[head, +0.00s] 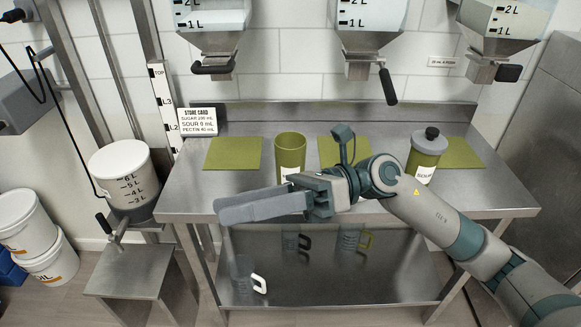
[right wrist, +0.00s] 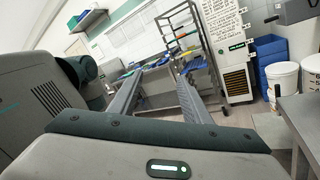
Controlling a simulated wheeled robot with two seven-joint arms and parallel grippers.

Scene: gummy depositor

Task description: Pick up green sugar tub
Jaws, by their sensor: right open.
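An open olive-green tub (head: 290,148) stands upright on the steel table, its white label partly hidden behind my right gripper. I cannot tell by label which one holds sugar. My right gripper (head: 222,208) reaches across the table's front edge, fingers pointing left, in front of the open tub and apart from it. In the right wrist view its two fingers (right wrist: 158,72) are spread with nothing between them. My left gripper is not in view.
Green mats (head: 233,154) lie on the steel table (head: 190,190). Hoppers with valve handles (head: 388,88) hang above it. A white graduated bucket (head: 122,172) stands at left. Clear jugs (head: 247,275) sit on the lower shelf. The wrist view shows a rack (right wrist: 190,40) and room beyond.

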